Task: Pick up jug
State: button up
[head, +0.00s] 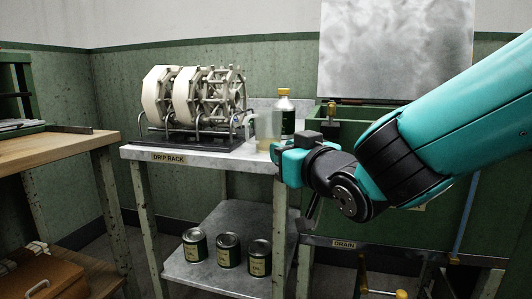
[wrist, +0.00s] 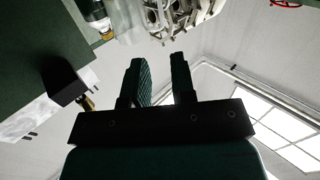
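The jug (head: 265,127) looks like a clear, pale vessel at the right end of the drip rack's top. Its lower part is close to my gripper in the head view and partly covered by it. In the wrist view a pale, see-through shape that looks like the jug (wrist: 126,20) shows at the top, beyond the fingertips and to their left. My gripper (wrist: 158,62) is open, with nothing between its two fingers. In the head view my gripper (head: 278,158) is at the rack's right edge, its fingers mostly hidden.
A bottle with a yellow cap (head: 286,112) stands just behind and right of the jug. White reels (head: 190,98) on a dark stand fill the left of the drip rack (head: 205,158). Several labelled cans (head: 228,250) stand on the lower shelf. A wooden bench (head: 55,147) is at left.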

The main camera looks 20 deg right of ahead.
jog(key=w+p, duration=0.1)
jog(key=p, duration=1.3)
send_near(248, 138)
jog(key=w, duration=0.1)
jog(key=w+r, duration=0.1)
jog(key=w, duration=0.2)
jog(key=shift+w+a+r, duration=0.2)
jog(key=shift+a, duration=0.15)
jog(key=shift+w+f+p, duration=0.2)
jog(key=shift+w+p, duration=0.2)
jog(key=shift+w, duration=0.05)
jog(key=w+p, duration=0.2)
jog(key=p, duration=0.1)
jog(key=w+p, duration=0.2)
jog(key=shift+w+a+r, duration=0.1)
jog(key=shift+a+r, duration=0.15)
jog(key=shift+w+f, duration=0.25)
jog(key=shift+w, duration=0.2)
grip_shut()
